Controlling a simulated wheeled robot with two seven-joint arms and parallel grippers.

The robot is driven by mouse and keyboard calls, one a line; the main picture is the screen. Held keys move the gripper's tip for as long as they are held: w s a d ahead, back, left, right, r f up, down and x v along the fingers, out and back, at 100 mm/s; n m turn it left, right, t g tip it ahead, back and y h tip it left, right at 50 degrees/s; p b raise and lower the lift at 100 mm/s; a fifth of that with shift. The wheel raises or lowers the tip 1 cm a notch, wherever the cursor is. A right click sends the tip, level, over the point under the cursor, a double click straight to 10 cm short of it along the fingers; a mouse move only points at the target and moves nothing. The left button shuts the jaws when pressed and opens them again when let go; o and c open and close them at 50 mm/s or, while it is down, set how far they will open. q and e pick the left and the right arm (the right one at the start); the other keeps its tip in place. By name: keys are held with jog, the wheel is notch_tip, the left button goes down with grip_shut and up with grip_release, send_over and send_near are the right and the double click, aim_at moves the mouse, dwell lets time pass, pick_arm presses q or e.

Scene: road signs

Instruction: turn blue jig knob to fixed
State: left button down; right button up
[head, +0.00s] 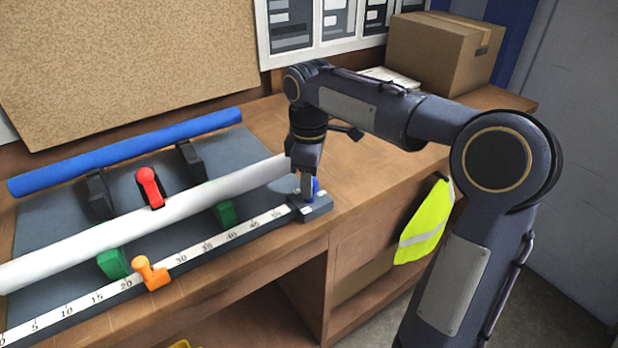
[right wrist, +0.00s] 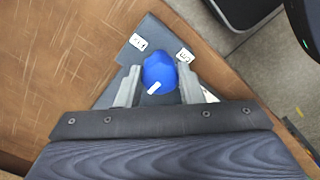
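The blue jig knob (right wrist: 158,70) sits on the dark end block (head: 314,207) of the ruler jig, with small white labels on either side. A white mark on the knob points toward the lower left in the right wrist view; the label lettering is too small to read surely. My right gripper (right wrist: 160,78) has one finger on each side of the knob, and both fingers appear to press against it. In the head view the knob (head: 316,187) is mostly hidden behind my right gripper (head: 307,190). My left gripper is not in view.
A white tube (head: 150,222) rests on green supports beside the ruler (head: 190,258). A red clamp (head: 150,187), an orange clamp (head: 151,273) and a blue tube (head: 125,152) lie left. A yellow vest (head: 425,222) hangs at the bench front; a cardboard box (head: 440,52) stands behind.

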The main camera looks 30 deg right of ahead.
jog(key=c, duration=0.4)
jog(key=shift+r+m, duration=0.1)
jog(key=shift+m, duration=0.3)
jog(key=m+p, duration=0.2)
jog(key=shift+m, duration=0.3)
jog(key=m+p, duration=0.1)
jog(key=m, duration=0.3)
jog(key=shift+m, duration=0.3)
jog(key=m+p, duration=0.2)
jog(key=m, duration=0.3)
jog(key=shift+m+p, duration=0.35)
jog(key=shift+m, duration=2.15)
